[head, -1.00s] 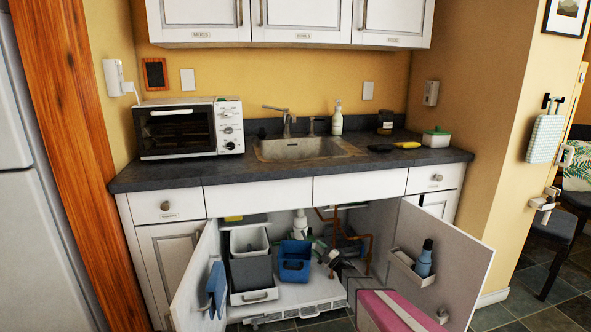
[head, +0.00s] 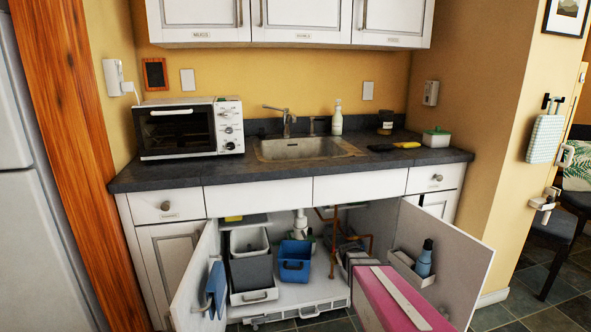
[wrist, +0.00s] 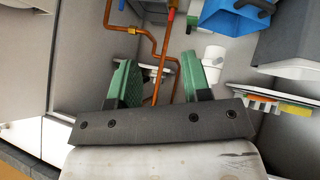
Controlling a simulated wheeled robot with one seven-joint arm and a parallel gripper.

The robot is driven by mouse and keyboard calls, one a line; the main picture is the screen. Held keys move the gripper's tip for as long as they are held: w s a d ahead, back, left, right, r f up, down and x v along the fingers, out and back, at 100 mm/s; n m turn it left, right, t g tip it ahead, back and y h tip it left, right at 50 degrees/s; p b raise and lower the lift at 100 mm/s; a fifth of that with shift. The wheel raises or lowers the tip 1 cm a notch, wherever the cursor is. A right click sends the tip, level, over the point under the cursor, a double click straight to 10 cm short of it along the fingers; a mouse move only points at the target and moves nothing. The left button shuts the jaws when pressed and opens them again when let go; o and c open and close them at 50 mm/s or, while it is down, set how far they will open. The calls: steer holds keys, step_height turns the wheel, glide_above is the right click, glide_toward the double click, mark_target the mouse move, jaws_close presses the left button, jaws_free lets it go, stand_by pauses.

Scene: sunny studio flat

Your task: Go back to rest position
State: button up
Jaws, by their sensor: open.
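My gripper (wrist: 160,78) shows in the wrist view with its two green fingers spread apart and nothing between them. Copper pipes (wrist: 165,40) show behind the gap. In the head view my pink and white arm reaches from the bottom edge toward the open sink cabinet, just left of its right door (head: 455,262). The fingers cannot be made out there. The blue caddy (head: 295,262) stands on the cabinet floor, left of my arm; it also shows in the wrist view (wrist: 238,18).
The left cabinet door (head: 197,280) is open with a blue cloth (head: 216,285) on it. The right door carries a bin with a blue bottle (head: 424,258). Grey bins (head: 251,272) stand inside at left. The counter (head: 290,172) overhangs the cabinet.

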steer(key=s+a+r+m+g, duration=0.1)
steer(key=s+g, duration=0.3)
steer(key=s, duration=0.7)
steer(key=s+a+r+m+g+y, duration=0.1)
steer(key=s+a+r+m+g, duration=0.1)
steer(key=s, duration=0.9)
steer(key=r+g, duration=0.1)
steer(key=g, duration=0.1)
steer(key=shift+a+g+y, duration=0.15)
steer(key=shift+g+y, duration=0.15)
steer(key=shift+g, duration=0.1)
steer(key=shift+a+r, duration=0.1)
